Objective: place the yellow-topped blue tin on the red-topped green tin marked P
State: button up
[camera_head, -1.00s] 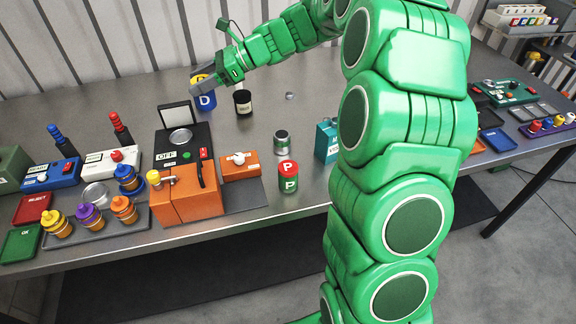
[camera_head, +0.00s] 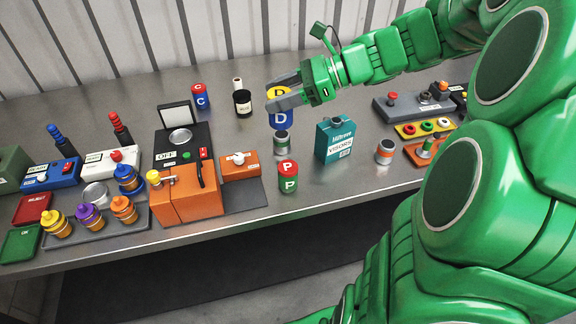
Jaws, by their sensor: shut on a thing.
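My gripper (camera_head: 277,96) is shut on the yellow-topped blue tin (camera_head: 281,120), which is marked D. The grey fingers cover part of its yellow top. The tin looks upright and is held in the air, behind the red-topped green tin in the picture. The red-topped green tin (camera_head: 288,177), marked P, stands upright on the steel table near the front edge, with nothing on its top. My gripper and the held tin are above and slightly left of it in the picture, clearly apart from it.
A grey-green can (camera_head: 281,144) stands just below the held tin in the picture. A teal visors box (camera_head: 336,138) stands to its right. An orange block (camera_head: 188,195) and orange box (camera_head: 240,167) stand left of the P tin. A red-topped blue tin marked C (camera_head: 201,97) stands at the back.

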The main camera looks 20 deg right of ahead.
jog(key=shift+m+t, duration=0.4)
jog(key=shift+t, duration=0.1)
jog(key=s, duration=0.2)
jog(key=s+d, duration=0.1)
jog(key=s, duration=0.2)
jog(key=s+d, duration=0.1)
jog(key=s, duration=0.1)
jog(key=shift+s+r, duration=0.15)
jog(key=shift+s, duration=0.25)
jog(key=s+m, duration=0.1)
jog(key=s, duration=0.5)
send_over(288, 167)
jog(key=shift+f, duration=5.3)
jog(key=shift+w+f+t+h, duration=0.1)
jog(key=shift+f+t+h, duration=0.3)
jog(key=shift+f, duration=1.05)
jog(key=shift+f, duration=0.1)
jog(key=o, duration=1.2)
